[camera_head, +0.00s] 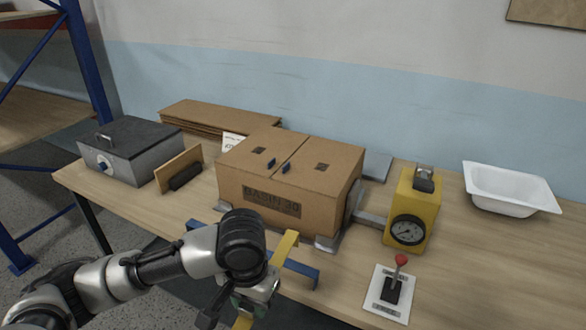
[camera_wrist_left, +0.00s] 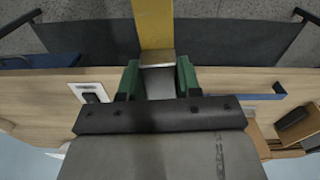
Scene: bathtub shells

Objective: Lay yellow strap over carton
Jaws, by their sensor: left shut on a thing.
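The brown carton (camera_head: 232,188) labelled BASIN 30 stands closed on the table, with two small blue tabs on its top flaps. The yellow strap (camera_head: 284,247) shows at the table's front edge, in front of the carton and not over it. My left gripper (camera_head: 262,288) is shut on the strap in front of that edge. In the left wrist view, the strap (camera_wrist_left: 153,28) runs up from between the green fingers (camera_wrist_left: 158,78). Part of the strap is hidden by the gripper in the head view. My right gripper is not in view.
A yellow device with a dial (camera_head: 421,199) stands right of the carton, with a red-knobbed lever (camera_head: 397,275) in front. A white basin (camera_head: 510,189) is at the right, a grey box (camera_head: 128,150) at the left. A blue bar (camera_head: 302,270) lies along the front edge.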

